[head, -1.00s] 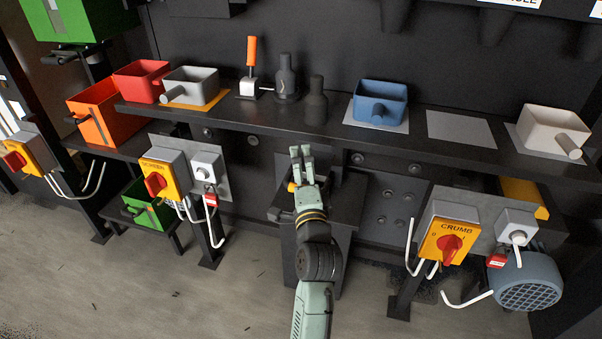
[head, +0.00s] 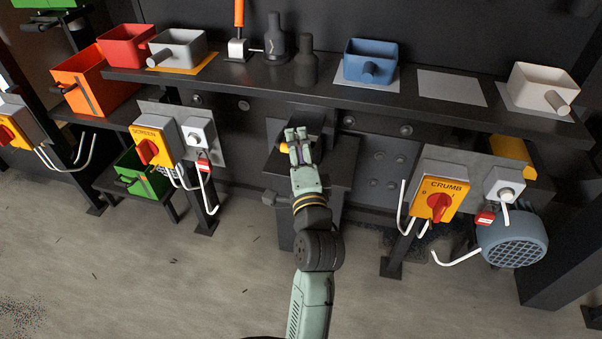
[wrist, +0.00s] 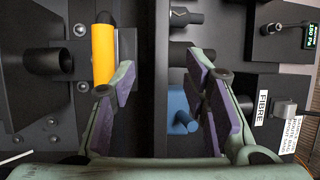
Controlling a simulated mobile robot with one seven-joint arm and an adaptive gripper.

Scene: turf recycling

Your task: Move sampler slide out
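My gripper (head: 299,138) is open, its fingers apart and empty, over the dark block on the black stand (head: 312,172) under the shelf. A small yellow-orange part (head: 283,147), perhaps the sampler slide's handle, shows just left of the fingers. In the wrist view, a yellow cylinder (wrist: 103,54) on a grey plate stands beside and beyond the left finger, not between the two fingers. It looks like the same part. My gripper (wrist: 160,90) hides much of the block, and I cannot make out the slide's body.
The shelf above holds grey (head: 178,48), blue (head: 371,63) and white (head: 540,90) scoops, dark bottles (head: 306,66) and a bare grey plate (head: 451,87). Yellow switch boxes marked SCREEN (head: 153,146) and CRUMB (head: 438,190) flank the stand. The floor in front is clear.

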